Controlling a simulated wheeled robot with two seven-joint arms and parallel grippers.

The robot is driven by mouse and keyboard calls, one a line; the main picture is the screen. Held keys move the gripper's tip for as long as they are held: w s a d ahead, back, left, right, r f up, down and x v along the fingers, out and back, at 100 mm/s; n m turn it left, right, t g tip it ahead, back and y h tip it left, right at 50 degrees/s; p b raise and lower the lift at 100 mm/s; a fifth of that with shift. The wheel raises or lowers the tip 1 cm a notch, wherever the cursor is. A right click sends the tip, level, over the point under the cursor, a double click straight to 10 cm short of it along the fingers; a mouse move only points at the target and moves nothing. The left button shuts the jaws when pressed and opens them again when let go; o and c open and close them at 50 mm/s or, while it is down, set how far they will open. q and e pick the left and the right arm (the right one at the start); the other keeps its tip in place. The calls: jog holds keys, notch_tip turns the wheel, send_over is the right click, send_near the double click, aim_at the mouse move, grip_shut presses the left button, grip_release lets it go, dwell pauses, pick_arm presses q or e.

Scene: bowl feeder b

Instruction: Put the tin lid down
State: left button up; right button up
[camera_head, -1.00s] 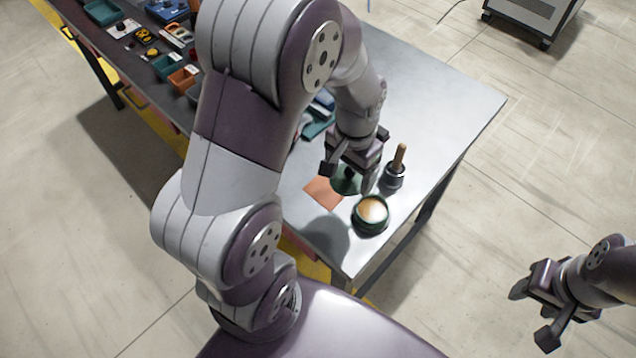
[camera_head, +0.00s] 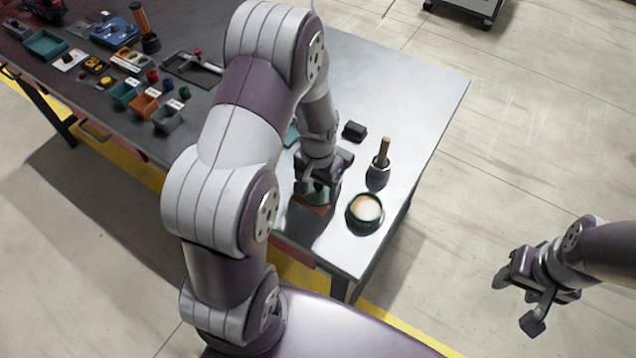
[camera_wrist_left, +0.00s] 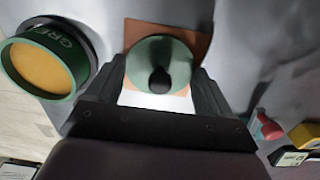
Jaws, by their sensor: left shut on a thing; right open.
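The tin lid (camera_wrist_left: 158,52) is a green disc with a dark round knob, seen from above in the left wrist view. It also shows in the head view (camera_head: 314,192), partly hidden under my left gripper (camera_head: 318,182). My left gripper is shut on the lid's knob, and the lid is over an orange-brown square mat (camera_wrist_left: 197,42). Whether the lid touches the mat or hangs just above it, I cannot tell. The green open tin (camera_head: 352,222) with tan contents stands to the right of the mat. My right gripper (camera_head: 516,302) is open and empty, off the table at the right.
A dark pot with a wooden-handled brush (camera_head: 379,170) stands behind the tin. A small black block (camera_head: 354,130) lies further back. Several small bins and tools fill the table's left end. The table's right back area (camera_head: 410,90) is clear.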

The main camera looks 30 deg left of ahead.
aim_at(318, 184)
pick_arm(q)
jog(key=shift+f, duration=0.15)
jog(key=o, duration=0.9)
jog(key=shift+s+a, duration=0.1)
notch_tip(318, 184, up, 12)
jog(key=s+d+r+t+p, duration=0.1)
jog(key=s+d, duration=0.4)
jog(key=s, duration=0.4)
jog(key=shift+d+r+n, duration=0.2)
jog(key=shift+r+n, duration=0.1)
